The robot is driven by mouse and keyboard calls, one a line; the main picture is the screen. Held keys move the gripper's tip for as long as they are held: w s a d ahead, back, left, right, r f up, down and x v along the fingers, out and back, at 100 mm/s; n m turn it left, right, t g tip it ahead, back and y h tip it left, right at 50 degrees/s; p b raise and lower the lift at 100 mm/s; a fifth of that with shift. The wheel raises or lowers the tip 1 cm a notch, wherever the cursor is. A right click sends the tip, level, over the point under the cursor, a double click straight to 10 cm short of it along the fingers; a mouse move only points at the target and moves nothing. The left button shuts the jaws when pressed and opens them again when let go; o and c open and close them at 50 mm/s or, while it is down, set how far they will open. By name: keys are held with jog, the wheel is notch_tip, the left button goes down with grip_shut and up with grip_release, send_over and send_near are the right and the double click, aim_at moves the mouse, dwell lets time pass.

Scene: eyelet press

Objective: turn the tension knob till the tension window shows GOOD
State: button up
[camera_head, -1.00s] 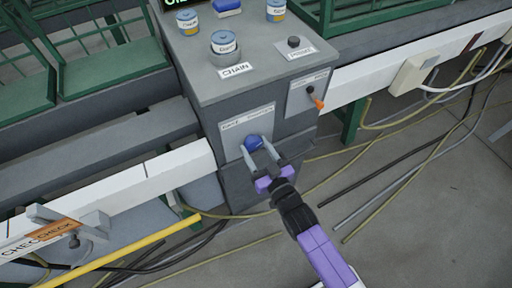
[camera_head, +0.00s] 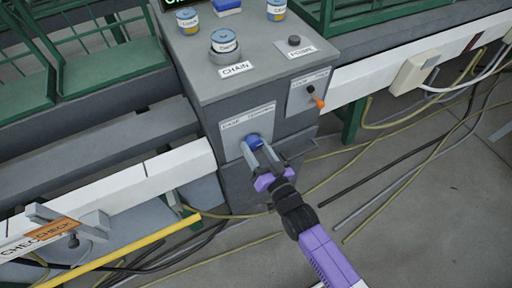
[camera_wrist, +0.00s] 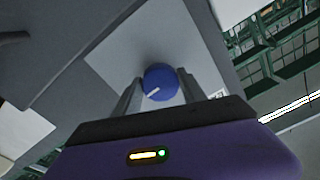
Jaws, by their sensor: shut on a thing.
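The blue tension knob (camera_head: 254,142) sits on the front panel of the grey cabinet, under a white label strip whose words are too blurred to read fully. My gripper (camera_head: 258,151) reaches it from the lower right, its two grey fingers on either side of the knob and shut on it. In the wrist view the knob (camera_wrist: 160,82) lies between the fingertips, its white pointer line slanting to the lower left. No tension window reading GOOD can be made out in either view.
An orange-tipped lever (camera_head: 317,100) stands on the panel right of the knob. The cabinet top holds a jar by the CHAIN label (camera_head: 236,69), a dark button (camera_head: 294,40) and small cans. Cables (camera_head: 400,165) lie on the floor at right.

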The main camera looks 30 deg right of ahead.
jog(key=shift+m+b, duration=0.4)
jog(key=shift+m, duration=1.2)
jog(key=o, duration=1.4)
jog(key=shift+c, duration=0.2)
jog(key=s, duration=0.7)
jog(key=shift+s, duration=0.4)
